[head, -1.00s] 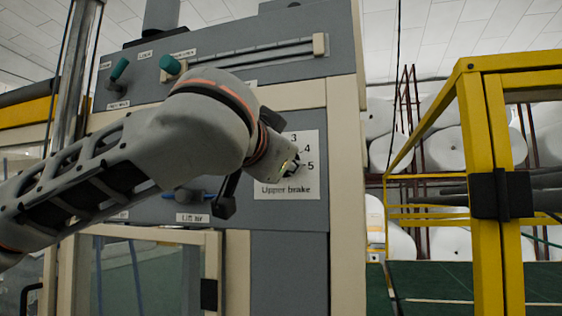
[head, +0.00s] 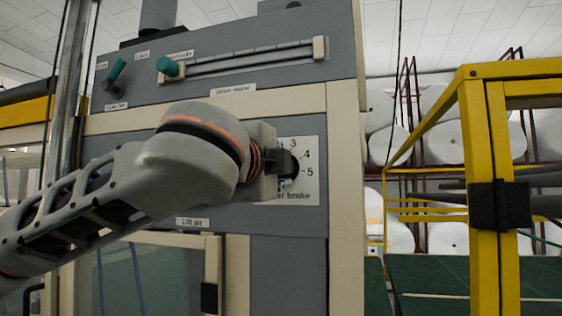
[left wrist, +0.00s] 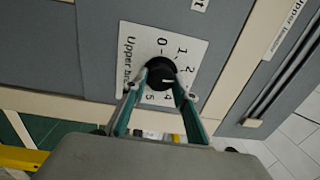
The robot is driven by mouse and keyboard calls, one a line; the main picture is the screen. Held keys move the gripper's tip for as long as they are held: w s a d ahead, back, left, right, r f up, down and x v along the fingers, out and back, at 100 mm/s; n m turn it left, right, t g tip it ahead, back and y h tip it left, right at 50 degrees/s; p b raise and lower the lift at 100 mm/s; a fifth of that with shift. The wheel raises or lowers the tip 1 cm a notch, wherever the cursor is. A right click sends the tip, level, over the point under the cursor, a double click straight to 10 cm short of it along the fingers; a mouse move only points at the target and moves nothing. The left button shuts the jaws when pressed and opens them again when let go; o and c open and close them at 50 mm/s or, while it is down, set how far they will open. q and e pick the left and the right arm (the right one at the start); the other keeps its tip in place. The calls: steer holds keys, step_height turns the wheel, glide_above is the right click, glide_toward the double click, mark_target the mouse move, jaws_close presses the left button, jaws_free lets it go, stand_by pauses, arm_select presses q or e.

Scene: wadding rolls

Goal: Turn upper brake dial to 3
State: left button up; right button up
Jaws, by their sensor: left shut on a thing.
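The upper brake dial is a round black knob (left wrist: 161,73) on a white number plate (left wrist: 130,38) in the left wrist view. A short white mark shows on the knob's lower right side, toward the 3–4 side of the scale; its exact reading is unclear. The 3 is hidden behind a finger. My left gripper (left wrist: 162,78) is shut on the knob, one finger on each side. In the head view the gripper (head: 290,164) covers most of the dial and part of the plate (head: 309,186). My right gripper is not in view.
The grey machine panel (head: 345,200) carries a slider rail (head: 250,57) and teal-handled levers (head: 168,66) above the dial. A yellow frame (head: 487,140) stands to the right, with white rolls (head: 440,145) behind it.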

arm_select(q)
steer(key=shift+f+m+p, duration=0.15)
steer(key=shift+m+p, duration=0.9)
steer(key=shift+m, duration=2.25)
steer(key=o, duration=1.1)
steer(key=v, duration=1.2)
steer(key=shift+a, duration=0.15)
steer(key=shift+w, duration=0.1)
